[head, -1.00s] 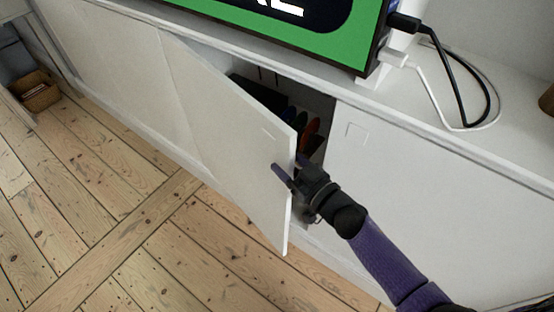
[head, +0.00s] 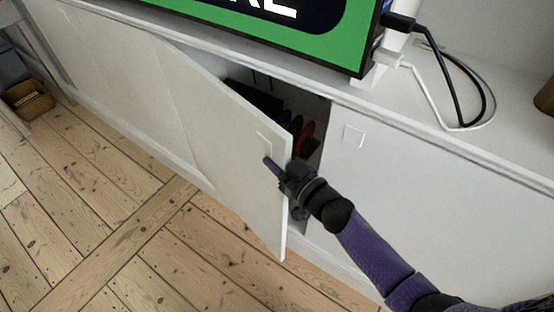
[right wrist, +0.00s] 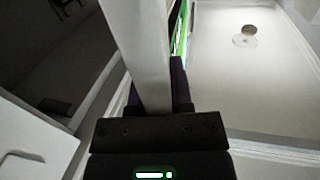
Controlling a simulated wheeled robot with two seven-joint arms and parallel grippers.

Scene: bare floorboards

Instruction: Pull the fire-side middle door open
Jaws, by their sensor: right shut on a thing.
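The white cabinet door (head: 215,125) stands partly open, swung out from the long white cabinet, with its hinge side at the left. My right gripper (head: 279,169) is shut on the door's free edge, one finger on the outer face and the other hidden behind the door. In the right wrist view the door (right wrist: 142,50) runs edge-on between the fingers of the gripper (right wrist: 152,98). Behind the door, the dark compartment (head: 262,98) shows several coloured items. My left gripper is in neither view.
A closed white door (head: 420,180) is to the right of the opening. A green-screened display (head: 330,40) and cables (head: 465,90) are on the cabinet top (head: 500,150). A wicker basket (head: 28,98) is at the far left. The floorboards (head: 120,230) before the door are clear.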

